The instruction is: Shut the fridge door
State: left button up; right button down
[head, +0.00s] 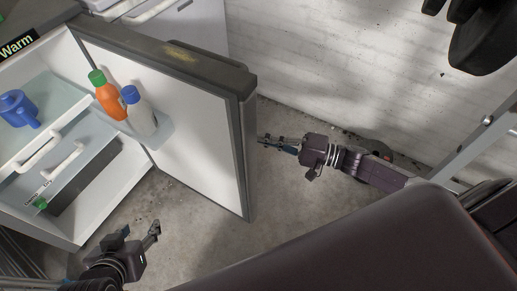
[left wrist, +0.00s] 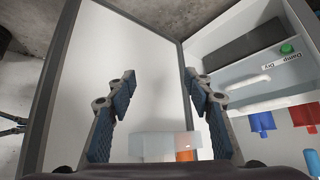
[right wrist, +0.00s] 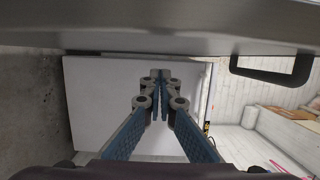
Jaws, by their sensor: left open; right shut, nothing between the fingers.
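The fridge door (head: 200,130) stands wide open, its white inner face toward the left, with an orange bottle (head: 107,97) and a grey-white bottle (head: 141,112) in its shelf. The open fridge body (head: 100,215) is at left. My left gripper (head: 140,233) is open and empty, low in front of the fridge opening. The left wrist view shows its fingers (left wrist: 160,85) facing the door's inner face (left wrist: 125,60), apart from it. My right gripper (head: 263,141) is shut and empty beside the door's outer side; contact cannot be told. Its closed fingers show in the right wrist view (right wrist: 160,76).
A blue jug (head: 18,108) sits inside the fridge. A whitewashed brick wall (head: 320,60) runs behind the door, and a dark round object (head: 485,42) shows at top right. Bare concrete floor (head: 205,240) lies below the door.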

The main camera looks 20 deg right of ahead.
jog(key=shift+s+a+f, duration=0.1)
jog(key=shift+s+a, duration=1.05)
jog(key=shift+a, duration=0.05)
